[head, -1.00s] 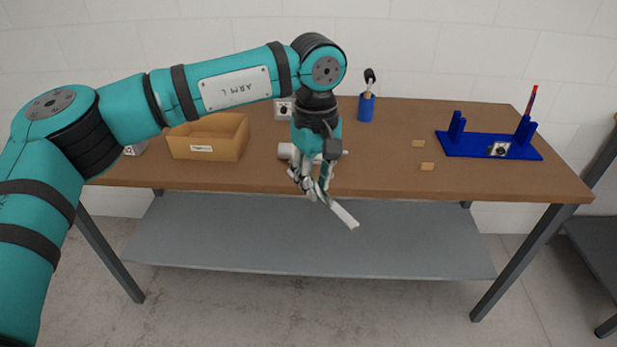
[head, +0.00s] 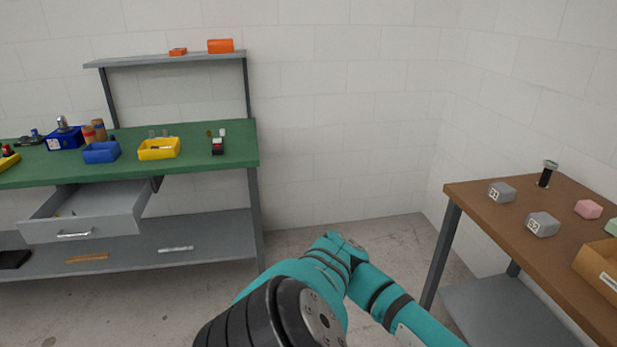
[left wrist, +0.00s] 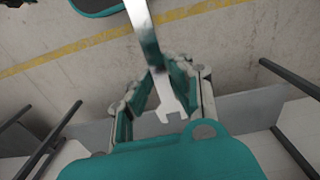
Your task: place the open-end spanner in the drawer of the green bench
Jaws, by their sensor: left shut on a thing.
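The open-end spanner (left wrist: 146,40) is a flat silver tool in the left wrist view, its forked end lying between the fingers. My left gripper (left wrist: 160,78) is shut on it. In the head view my left arm shows, but neither the gripper nor the spanner can be seen. The green bench (head: 205,168) stands at the left of the head view. Its grey drawer (head: 112,225) is pulled open below the top, with a few small things inside. My right gripper is in neither view.
On the bench stand a blue bin (head: 101,153) and a yellow bin (head: 158,149). A lower shelf (head: 215,232) carries a few flat items. A brown table (head: 560,215) with grey blocks stands at the right. Floor between bench and table is clear.

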